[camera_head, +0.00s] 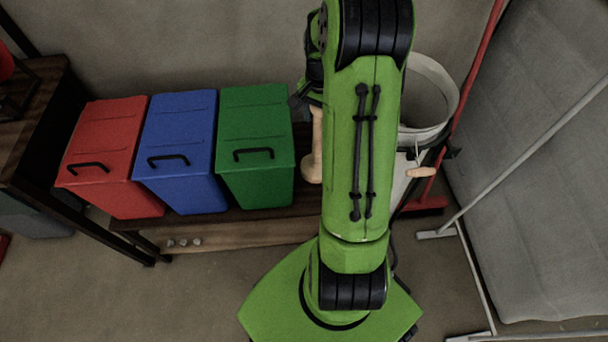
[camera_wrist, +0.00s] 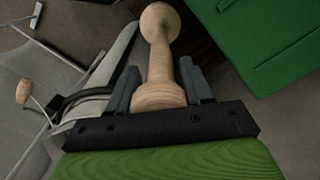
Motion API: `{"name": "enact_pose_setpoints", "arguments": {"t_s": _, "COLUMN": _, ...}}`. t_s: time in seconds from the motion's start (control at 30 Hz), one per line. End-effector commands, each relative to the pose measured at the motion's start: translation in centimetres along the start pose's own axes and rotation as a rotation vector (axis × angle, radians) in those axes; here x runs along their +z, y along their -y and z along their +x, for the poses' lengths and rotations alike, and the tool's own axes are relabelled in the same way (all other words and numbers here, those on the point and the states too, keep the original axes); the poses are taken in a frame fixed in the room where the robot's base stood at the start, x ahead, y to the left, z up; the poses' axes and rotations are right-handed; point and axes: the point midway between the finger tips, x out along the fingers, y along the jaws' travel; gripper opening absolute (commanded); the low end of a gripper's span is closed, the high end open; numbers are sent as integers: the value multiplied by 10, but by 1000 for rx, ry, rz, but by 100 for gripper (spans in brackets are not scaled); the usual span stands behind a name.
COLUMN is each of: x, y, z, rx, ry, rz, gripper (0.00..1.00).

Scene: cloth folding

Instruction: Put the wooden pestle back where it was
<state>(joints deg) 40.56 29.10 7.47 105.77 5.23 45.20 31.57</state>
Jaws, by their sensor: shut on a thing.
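The wooden pestle (camera_head: 315,145) is pale and shows just left of my green arm in the head view, upright beside the green bin. In the wrist view the pestle (camera_wrist: 160,60) runs away from my gripper (camera_wrist: 157,92), with its near knob between the two dark fingers. My gripper is shut on the pestle near that end. In the head view my gripper (camera_head: 303,95) is mostly hidden behind my arm. I cannot tell whether the pestle's far end touches the bench.
A red bin (camera_head: 108,150), a blue bin (camera_head: 180,150) and a green bin (camera_head: 254,145) stand in a row on a dark wooden bench (camera_head: 225,225). A white bucket (camera_head: 425,100) with a wooden handle is right of my arm. A grey hanging cloth (camera_head: 540,150) is far right.

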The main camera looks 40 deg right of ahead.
Motion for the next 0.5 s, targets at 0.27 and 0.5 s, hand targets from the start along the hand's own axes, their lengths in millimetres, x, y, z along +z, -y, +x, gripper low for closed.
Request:
{"name": "enact_pose_setpoints", "arguments": {"t_s": 0.27, "x": 0, "y": 0, "z": 24, "rx": 1, "ry": 1, "rz": 1, "gripper": 19}}
{"name": "enact_pose_setpoints", "arguments": {"t_s": 0.5, "x": 0, "y": 0, "z": 62, "rx": 0, "ry": -1, "rz": 1, "gripper": 19}}
